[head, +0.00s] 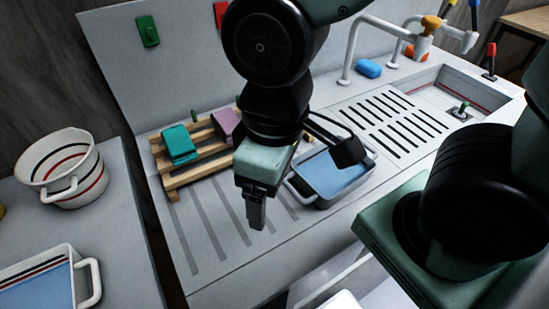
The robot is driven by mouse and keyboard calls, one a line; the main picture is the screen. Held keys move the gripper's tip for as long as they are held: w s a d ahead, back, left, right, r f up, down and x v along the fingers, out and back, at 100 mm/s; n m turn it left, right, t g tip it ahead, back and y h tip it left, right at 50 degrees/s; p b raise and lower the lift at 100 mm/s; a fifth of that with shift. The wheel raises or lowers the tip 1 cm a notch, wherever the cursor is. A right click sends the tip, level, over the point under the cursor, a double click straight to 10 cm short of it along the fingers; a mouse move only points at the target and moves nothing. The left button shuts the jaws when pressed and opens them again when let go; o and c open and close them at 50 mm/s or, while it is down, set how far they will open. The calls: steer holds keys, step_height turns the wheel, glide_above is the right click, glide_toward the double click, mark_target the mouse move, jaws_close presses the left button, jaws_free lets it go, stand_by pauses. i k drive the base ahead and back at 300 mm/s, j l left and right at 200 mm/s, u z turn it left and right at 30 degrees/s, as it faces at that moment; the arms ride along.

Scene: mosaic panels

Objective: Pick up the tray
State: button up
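A tray (352,172) with pale grey walls and a blue inside lies on the counter beside the grooved drainboard, partly hidden behind my gripper. A second blue-bottomed tray (35,295), with a white handle and dark and red stripes, sits at the lower left and is cut off by the picture edge. I cannot tell whether a finger touches the tray.
A wooden rack (193,175) holds a teal block (180,145) and a purple block (226,122) left of my gripper. A striped white pot (62,170) stands on the left counter. A faucet (352,48), blue sponge (369,69) and sink (445,85) are at the back right.

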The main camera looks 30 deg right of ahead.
mark_target(314, 170)
steer(key=l+z, duration=0.5)
steer(key=l, duration=0.9)
steer(key=k, duration=0.35)
steer(key=k+z, duration=0.1)
steer(key=z, duration=0.25)
steer(key=k+z, duration=0.1)
steer(key=z, duration=0.3)
steer(key=k+z, duration=0.1)
steer(key=z, duration=0.25)
steer(key=k+j, duration=0.15)
steer(key=j, duration=0.2)
steer(key=k+j, duration=0.15)
steer(key=j, duration=0.2)
steer(key=k+j+z, duration=0.1)
steer(key=j, duration=0.3)
steer(key=k+j, duration=0.4)
steer(key=j, duration=0.3)
